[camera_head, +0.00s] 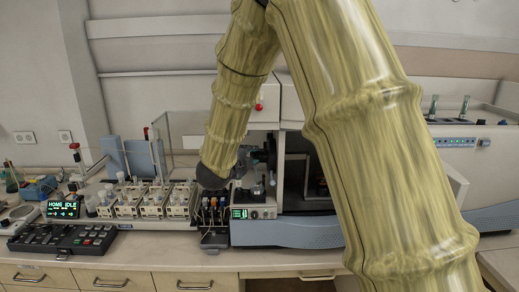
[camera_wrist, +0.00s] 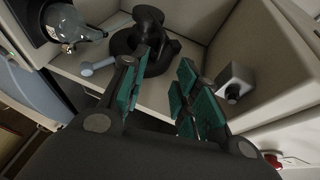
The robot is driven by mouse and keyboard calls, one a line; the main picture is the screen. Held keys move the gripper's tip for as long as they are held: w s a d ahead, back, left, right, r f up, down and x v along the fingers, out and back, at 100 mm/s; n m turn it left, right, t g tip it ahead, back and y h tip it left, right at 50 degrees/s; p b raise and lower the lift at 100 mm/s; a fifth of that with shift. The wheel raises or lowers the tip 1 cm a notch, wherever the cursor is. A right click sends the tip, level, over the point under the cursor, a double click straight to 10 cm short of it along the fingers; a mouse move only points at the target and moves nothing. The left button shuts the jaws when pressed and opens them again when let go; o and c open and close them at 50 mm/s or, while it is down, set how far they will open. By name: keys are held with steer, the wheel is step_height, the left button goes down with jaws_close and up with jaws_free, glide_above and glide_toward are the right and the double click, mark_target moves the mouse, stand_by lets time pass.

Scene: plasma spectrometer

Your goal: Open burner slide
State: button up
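The spectrometer (camera_head: 285,230) stands on the bench, with an open compartment behind my arm. In the wrist view, a black round-based part with an upright post (camera_wrist: 150,22) stands on a pale ledge, with a short grey-blue rod (camera_wrist: 98,67) at its left. A glass vessel (camera_wrist: 80,30) sits in a dark holder at the upper left. I cannot tell for sure which part is the burner slide. My gripper (camera_wrist: 162,85) is open, its teal-padded fingers apart and nothing between them. In the head view my arm hides part of the compartment.
A grey block with a black knob (camera_wrist: 235,82) is on the right, close to my right finger. Pale walls close in the compartment. The sampler racks (camera_head: 150,200) and a black keypad (camera_head: 62,238) stand left of the instrument. A dark chamber (camera_head: 295,175) lies right of the compartment.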

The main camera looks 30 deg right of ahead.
steer(key=p+x, duration=0.3)
steer(key=x, duration=0.5)
steer(key=shift+w+d+f+p, duration=0.15)
steer(key=shift+w+d+p, duration=0.05)
steer(key=shift+p, duration=0.15)
jaws_close()
